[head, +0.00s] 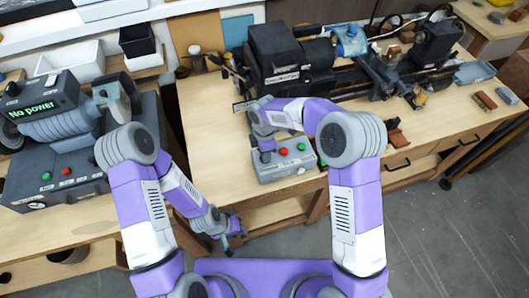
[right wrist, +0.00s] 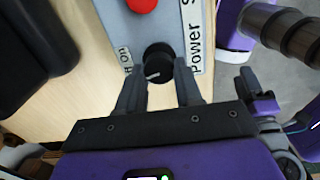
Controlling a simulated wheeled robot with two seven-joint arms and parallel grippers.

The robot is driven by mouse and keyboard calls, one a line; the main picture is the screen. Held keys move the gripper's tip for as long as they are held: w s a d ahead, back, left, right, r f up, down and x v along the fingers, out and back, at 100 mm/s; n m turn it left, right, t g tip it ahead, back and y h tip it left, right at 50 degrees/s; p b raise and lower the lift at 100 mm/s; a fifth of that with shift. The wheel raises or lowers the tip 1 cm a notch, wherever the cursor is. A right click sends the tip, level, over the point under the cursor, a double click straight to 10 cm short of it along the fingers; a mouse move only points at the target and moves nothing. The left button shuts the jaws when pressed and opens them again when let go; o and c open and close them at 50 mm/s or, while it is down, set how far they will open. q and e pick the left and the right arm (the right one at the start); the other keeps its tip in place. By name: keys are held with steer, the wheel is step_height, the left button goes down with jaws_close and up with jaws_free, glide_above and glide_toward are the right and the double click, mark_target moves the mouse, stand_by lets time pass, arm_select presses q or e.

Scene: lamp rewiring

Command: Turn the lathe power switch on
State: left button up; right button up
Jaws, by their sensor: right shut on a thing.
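The grey lathe control box (head: 287,168) sits at the front edge of the right bench, with a red button (head: 283,151) and a green button (head: 301,146). In the right wrist view its black power switch knob (right wrist: 155,55) has a small light pointer line, with a partly hidden label ending in "on" on one side and "Power S" on the other. My right gripper (right wrist: 159,75) is shut on the knob, one finger on each side. In the head view my arm hides the knob. My left gripper (head: 230,238) hangs low in front of the benches, away from the box; its jaws are unclear.
The lathe (head: 330,65) stands behind the box. On the left bench, a grey machine has a display (head: 38,108) reading "No power" and its own control panel (head: 60,185) with red and green buttons. Small parts lie at the right bench's far end. The floor (head: 450,230) at right is clear.

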steer(key=m+b, duration=0.1)
steer(key=m, duration=0.5)
steer(key=shift+w, duration=0.15)
steer(key=m+b, duration=0.1)
steer(key=m, duration=0.4)
steer(key=shift+m, duration=0.4)
steer(key=o, duration=1)
steer(key=shift+o, duration=0.2)
steer(key=shift+r, duration=0.1)
step_height(320, 180, up, 8)
steer(key=shift+f, duration=0.25)
